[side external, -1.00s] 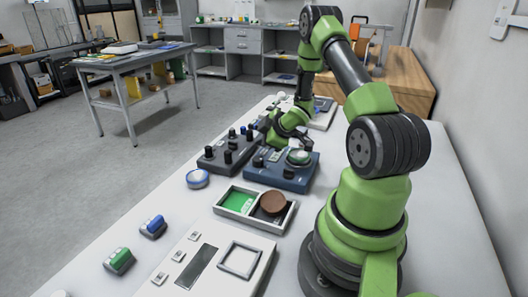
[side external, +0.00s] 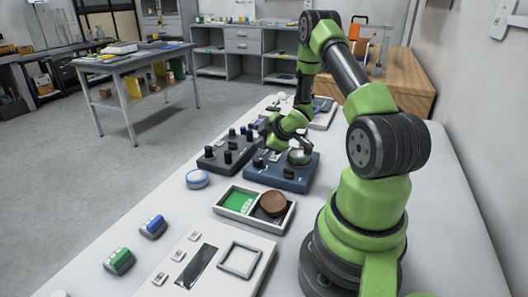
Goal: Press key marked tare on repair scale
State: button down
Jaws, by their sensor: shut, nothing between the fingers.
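A white scale (side external: 205,262) lies at the near end of the table, with three small keys (side external: 178,256), a dark display strip (side external: 197,265) and a square pan frame (side external: 240,260). A dark blue device (side external: 290,182) with a round green-topped part (side external: 299,156) sits mid-table. A second pale device (side external: 322,118) lies at the far end, partly behind my arm. I cannot read any marking, so I cannot tell which is the repair scale or its tare key. My gripper (side external: 266,146) is shut and empty, near the blue device's far left side. Contact cannot be made out.
A dark grey box with black knobs (side external: 226,154) stands left of the blue device. A two-part tray (side external: 262,231) holds a green area and a brown round disc (side external: 273,203). A blue-rimmed round item (side external: 197,179), a blue-topped block (side external: 153,227) and a green-topped block (side external: 118,261) stand leftward.

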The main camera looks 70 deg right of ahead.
aim_at(264, 153)
jog(key=shift+a+f, duration=0.1)
jog(key=shift+f, duration=0.6)
dwell(0.9)
jog(key=shift+s+a+r, duration=0.25)
jog(key=shift+a+r, duration=0.05)
jog(key=shift+r, duration=0.15)
jog(key=shift+d+r, duration=0.15)
jog(key=shift+r, duration=2.5)
jog(key=shift+w, duration=0.1)
